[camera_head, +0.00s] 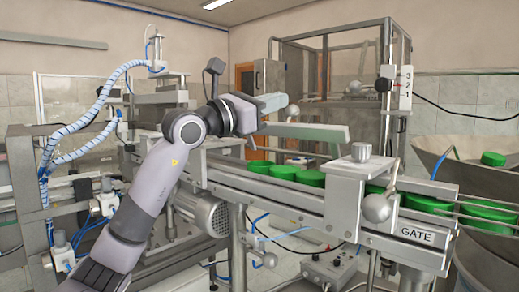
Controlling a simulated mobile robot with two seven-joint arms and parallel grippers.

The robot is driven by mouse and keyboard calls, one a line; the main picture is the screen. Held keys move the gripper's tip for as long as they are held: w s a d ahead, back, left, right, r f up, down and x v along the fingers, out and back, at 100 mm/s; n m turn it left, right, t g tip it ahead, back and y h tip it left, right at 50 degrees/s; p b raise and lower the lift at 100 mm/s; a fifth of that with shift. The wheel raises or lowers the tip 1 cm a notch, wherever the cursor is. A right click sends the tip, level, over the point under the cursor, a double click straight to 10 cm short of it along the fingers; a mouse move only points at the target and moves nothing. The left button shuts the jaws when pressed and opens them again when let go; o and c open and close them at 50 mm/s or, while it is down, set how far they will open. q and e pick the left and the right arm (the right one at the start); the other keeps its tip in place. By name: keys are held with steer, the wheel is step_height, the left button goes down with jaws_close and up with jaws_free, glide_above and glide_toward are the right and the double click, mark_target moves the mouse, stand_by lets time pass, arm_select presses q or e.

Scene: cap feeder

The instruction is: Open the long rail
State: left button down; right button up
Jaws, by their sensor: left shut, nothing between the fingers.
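My left gripper (273,102) is in the middle of the view, at the end of my raised left arm. It is shut and empty, pointing right above the conveyor. A grey round knob (292,110) shows just past its tips; I cannot tell if they touch. A long pale grey-green bar (318,133), which looks like the long rail, lies below the gripper and above the conveyor, angled down at its right end. I cannot tell how it is hinged or latched. My right gripper is not in view.
Several green caps (310,177) sit in a row on the conveyor (270,190). A bracket with a ball-ended lever (375,208) stands by the GATE label (416,235). A metal bowl (485,165) is at right, a frame with blue-wrapped hoses (85,140) at left.

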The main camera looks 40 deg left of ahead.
arm_select(q)
steer(key=shift+w+r, duration=0.25)
steer(key=shift+w, duration=0.2)
steer(key=shift+w+r+p, duration=0.2)
steer(key=shift+p, duration=0.15)
steer(key=shift+w+d+r+g+y+p, duration=0.1)
steer(key=shift+w+g+y+p, duration=0.25)
steer(key=shift+g, duration=0.25)
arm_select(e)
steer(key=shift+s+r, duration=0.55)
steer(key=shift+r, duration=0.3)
arm_select(q)
steer(key=shift+f, duration=0.3)
